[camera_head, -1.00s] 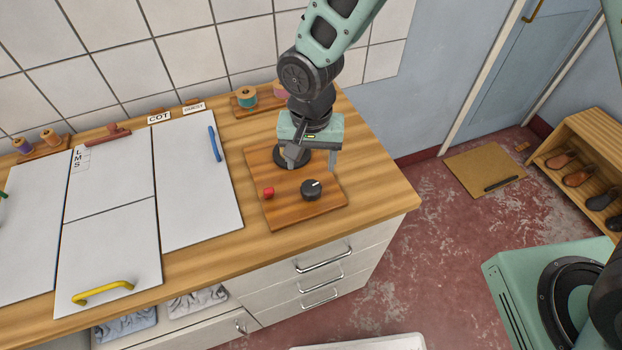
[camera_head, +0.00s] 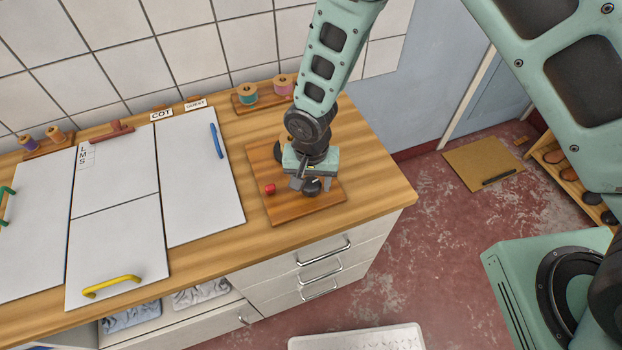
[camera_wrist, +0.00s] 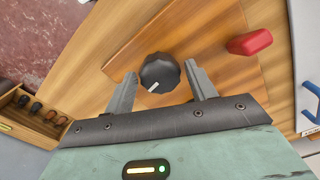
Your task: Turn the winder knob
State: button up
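The winder knob (camera_head: 312,187) is a round black knob with a white pointer mark, on a wooden board (camera_head: 285,212) at the right end of the counter. In the wrist view the knob (camera_wrist: 159,73) sits between the two grey fingers, just ahead of their tips, with the white mark toward my gripper. My gripper (camera_head: 311,186) is open and points down over the board. In the wrist view my gripper (camera_wrist: 158,82) shows a gap between each finger and the knob.
A black round part (camera_head: 279,150) is behind my gripper on the board. Thread spools (camera_head: 247,93) stand at the back. White panels (camera_head: 197,190) with a blue handle (camera_head: 216,141) lie to the left. The counter's right end is clear.

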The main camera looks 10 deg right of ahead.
jog(key=c, duration=0.7)
jog(key=shift+o, duration=0.2)
jog(key=shift+n, duration=0.3)
jog(key=n+b, duration=0.2)
jog(key=shift+f+n, duration=0.1)
jog(key=shift+n, duration=0.2)
jog(key=n+b, duration=0.2)
jog(key=n, duration=0.3)
jog(key=shift+b, duration=0.3)
jog(key=n+b, duration=0.1)
jog(key=n, duration=0.4)
jog(key=shift+n, duration=0.4)
jog(key=n, duration=0.5)
jog(key=shift+n, duration=0.3)
